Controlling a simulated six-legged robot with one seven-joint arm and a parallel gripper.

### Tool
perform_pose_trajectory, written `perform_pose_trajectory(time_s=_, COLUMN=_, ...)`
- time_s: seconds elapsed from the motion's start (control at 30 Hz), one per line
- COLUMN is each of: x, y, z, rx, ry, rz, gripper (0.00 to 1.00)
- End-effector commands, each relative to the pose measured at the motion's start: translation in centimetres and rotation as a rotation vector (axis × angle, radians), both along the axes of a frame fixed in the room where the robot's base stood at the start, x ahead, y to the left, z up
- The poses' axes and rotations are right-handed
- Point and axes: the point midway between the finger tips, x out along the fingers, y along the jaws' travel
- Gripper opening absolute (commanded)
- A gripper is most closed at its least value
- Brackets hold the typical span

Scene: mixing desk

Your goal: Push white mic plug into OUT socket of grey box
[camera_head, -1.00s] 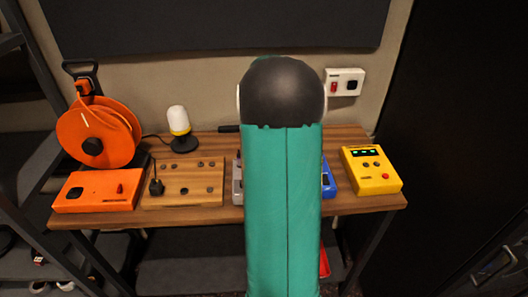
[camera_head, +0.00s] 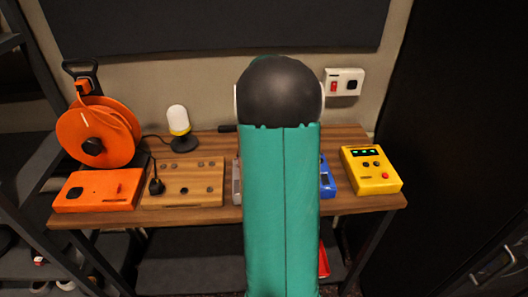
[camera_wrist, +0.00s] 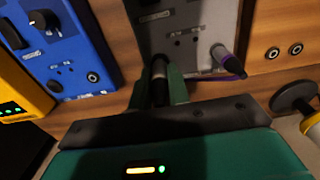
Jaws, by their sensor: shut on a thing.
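The grey box (camera_wrist: 193,14) is at the upper middle of the wrist view. In the head view only a sliver of the grey box (camera_head: 237,183) shows beside my arm. My gripper (camera_wrist: 160,80) is at the box's near edge, shut on a dark, upright cylindrical plug (camera_wrist: 160,68). Shadow hides its true colour, so I cannot tell whether it is white. Its far end is at the box face; I cannot tell whether it is in a socket. The OUT label is not readable.
A blue box (camera_wrist: 58,45) and a yellow box (camera_wrist: 14,95) lie left in the wrist view. A wooden box (camera_head: 205,180), orange box (camera_head: 98,190), orange reel (camera_head: 95,125) and white-and-yellow lamp-like object (camera_head: 178,120) share the desk.

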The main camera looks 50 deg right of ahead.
Motion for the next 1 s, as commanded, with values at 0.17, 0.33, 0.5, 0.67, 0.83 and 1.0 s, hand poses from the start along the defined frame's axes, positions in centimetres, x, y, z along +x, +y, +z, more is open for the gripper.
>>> perform_pose_trajectory(time_s=0.17, x=0.01, y=0.01, z=0.01, rx=0.000, ry=0.000, rz=0.000, gripper=0.00)
perform_pose_trajectory(time_s=0.33, x=0.05, y=0.04, z=0.00, rx=0.000, ry=0.000, rz=0.001, gripper=0.00)
perform_pose_trajectory(time_s=0.5, x=0.02, y=0.02, z=-0.02, rx=0.000, ry=0.000, rz=0.000, gripper=0.00)
perform_pose_trajectory(time_s=0.67, x=0.02, y=0.03, z=-0.22, rx=0.001, ry=0.001, rz=0.000, gripper=0.00)
perform_pose_trajectory(time_s=0.83, x=0.02, y=0.02, z=-0.54, rx=0.001, ry=0.001, rz=0.000, gripper=0.00)
perform_pose_trajectory(time_s=1.0, x=0.04, y=0.00, z=-0.79, rx=0.000, ry=0.000, rz=0.000, gripper=0.22)
